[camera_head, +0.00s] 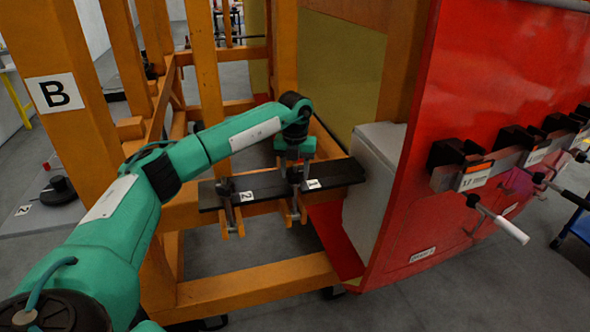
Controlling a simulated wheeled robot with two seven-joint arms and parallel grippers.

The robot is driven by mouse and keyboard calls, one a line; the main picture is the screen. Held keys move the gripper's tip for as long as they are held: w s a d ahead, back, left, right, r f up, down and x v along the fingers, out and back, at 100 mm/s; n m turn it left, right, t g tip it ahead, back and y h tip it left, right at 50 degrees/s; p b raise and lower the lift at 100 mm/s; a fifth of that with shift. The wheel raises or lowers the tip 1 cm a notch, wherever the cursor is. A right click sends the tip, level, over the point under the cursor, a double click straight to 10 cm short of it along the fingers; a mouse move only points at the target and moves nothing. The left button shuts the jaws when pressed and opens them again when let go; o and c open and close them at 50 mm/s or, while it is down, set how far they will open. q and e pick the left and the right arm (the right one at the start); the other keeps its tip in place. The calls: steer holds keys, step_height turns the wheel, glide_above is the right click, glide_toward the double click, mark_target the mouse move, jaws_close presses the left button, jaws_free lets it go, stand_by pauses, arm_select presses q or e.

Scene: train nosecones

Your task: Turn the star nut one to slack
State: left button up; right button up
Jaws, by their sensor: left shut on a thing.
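My left arm reaches in from the left, and my left gripper (295,160) points down over the dark bar (270,184) by the label 1 (313,184). It is shut on star nut one (294,176), a dark nut mostly hidden by the fingers; its turn angle cannot be told. A second dark nut (225,186) stands on the bar by the label 2 (246,196). Threaded rods and orange clamp pieces hang below the bar at both nuts. My right gripper is not in view.
A red nosecone panel (480,120) with black latches and a white-gripped handle (511,230) fills the right. A grey box (372,180) borders the bar's right end.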

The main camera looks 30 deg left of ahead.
arm_select(q)
steer(key=shift+n, duration=1.3)
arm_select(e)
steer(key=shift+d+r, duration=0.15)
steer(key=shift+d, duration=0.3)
arm_select(q)
steer(key=o, duration=1)
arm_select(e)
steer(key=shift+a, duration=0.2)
